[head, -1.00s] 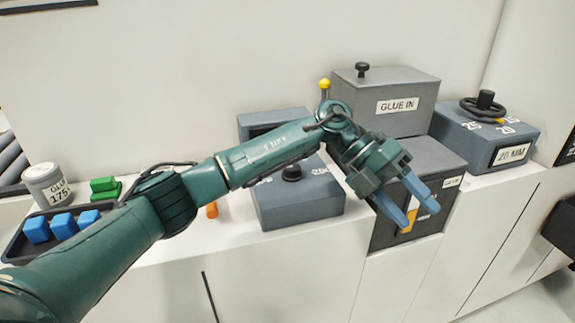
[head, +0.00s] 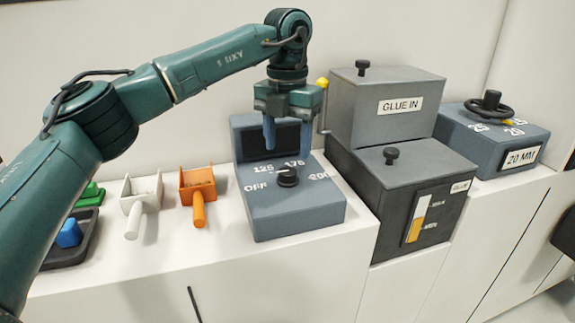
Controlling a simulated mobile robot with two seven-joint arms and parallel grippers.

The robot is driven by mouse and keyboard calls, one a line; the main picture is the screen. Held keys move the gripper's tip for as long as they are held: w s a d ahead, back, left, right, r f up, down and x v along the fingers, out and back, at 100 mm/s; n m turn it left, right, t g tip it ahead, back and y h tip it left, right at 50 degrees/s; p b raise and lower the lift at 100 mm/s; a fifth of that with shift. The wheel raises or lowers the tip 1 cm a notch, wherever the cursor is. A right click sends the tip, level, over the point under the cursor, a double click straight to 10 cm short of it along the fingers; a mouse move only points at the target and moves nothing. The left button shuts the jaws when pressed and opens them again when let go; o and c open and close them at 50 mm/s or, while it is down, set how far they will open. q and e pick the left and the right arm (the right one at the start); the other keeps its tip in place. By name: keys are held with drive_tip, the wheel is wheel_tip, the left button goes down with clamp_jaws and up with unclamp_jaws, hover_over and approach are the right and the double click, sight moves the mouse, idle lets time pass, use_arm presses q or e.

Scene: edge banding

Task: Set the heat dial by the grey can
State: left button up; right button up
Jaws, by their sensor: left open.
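The heat dial (head: 287,177) is a black knob on top of a blue-grey box (head: 300,218) with a dark panel behind it. White marks around it read OFF, 125, 175 and what looks like 200. Its exact setting is too small to tell. My left gripper (head: 287,135) is open and empty, fingers pointing down, above and slightly behind the dial, apart from it. The grey can, labelled GLUE 175 in the earlier frame, is not visible now; my left arm covers that area. My right gripper is not in view.
A white scoop (head: 142,200) and an orange scoop (head: 198,195) lie left of the dial box. A dark tray (head: 62,256) holds a blue block. Right are the GLUE IN box (head: 385,115), a glue box with a gauge (head: 428,215) and a 20 MM handwheel box (head: 497,145).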

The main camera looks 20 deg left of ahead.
sight(288, 171)
use_arm(q)
drive_tip(key=shift+f, duration=2.7)
drive_tip(key=shift+c, duration=0.5)
drive_tip(key=c, duration=0.9)
